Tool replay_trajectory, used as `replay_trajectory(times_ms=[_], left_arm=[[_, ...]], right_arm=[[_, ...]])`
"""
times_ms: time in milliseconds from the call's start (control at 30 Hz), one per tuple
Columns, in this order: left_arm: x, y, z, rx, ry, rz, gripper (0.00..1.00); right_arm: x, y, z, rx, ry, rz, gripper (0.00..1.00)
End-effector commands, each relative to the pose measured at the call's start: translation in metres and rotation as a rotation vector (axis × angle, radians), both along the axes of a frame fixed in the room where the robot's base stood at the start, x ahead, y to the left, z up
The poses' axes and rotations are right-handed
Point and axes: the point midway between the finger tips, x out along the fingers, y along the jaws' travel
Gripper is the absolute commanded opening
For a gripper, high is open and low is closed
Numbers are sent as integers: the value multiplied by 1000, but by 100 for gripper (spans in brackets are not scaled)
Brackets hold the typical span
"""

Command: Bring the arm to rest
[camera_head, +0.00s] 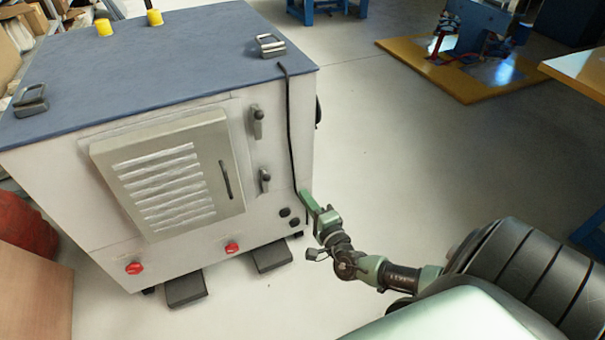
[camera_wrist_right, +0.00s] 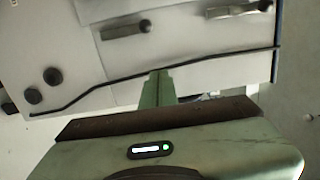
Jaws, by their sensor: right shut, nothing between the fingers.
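My right gripper (camera_head: 308,203) is a green arm tip in front of the lower right edge of a white cabinet (camera_head: 270,165). In the right wrist view its fingers (camera_wrist_right: 157,88) are together, with nothing between them, and point at the cabinet's face. They overlap a thin black cable (camera_wrist_right: 95,88) in that view; I cannot tell whether they touch it. My right arm (camera_head: 365,268) reaches in from the lower right. My left gripper is not in view.
The cabinet has a blue-grey top (camera_head: 150,60), a vented door (camera_head: 170,175), two latches and red knobs (camera_head: 232,248). A brown box (camera_head: 35,295) stands at the lower left. A yellow platform (camera_head: 480,75) lies at the back right. The floor (camera_head: 420,150) between is clear.

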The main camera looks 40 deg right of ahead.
Motion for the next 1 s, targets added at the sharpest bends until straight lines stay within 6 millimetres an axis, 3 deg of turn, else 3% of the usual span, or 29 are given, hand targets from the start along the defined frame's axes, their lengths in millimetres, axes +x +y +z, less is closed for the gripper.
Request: replay_trajectory(times_ms=[500,633,767,900,1000], left_arm=[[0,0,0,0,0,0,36],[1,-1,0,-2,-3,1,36],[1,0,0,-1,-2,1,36],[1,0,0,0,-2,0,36],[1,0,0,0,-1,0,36]], right_arm=[[0,0,0,0,0,0,0],[-4,-3,-9,105,5,-34,0],[-22,-13,-42,496,2,-173,0],[-61,-18,-102,1133,-67,-456,0],[-97,-10,-147,1577,-179,-708,0]])
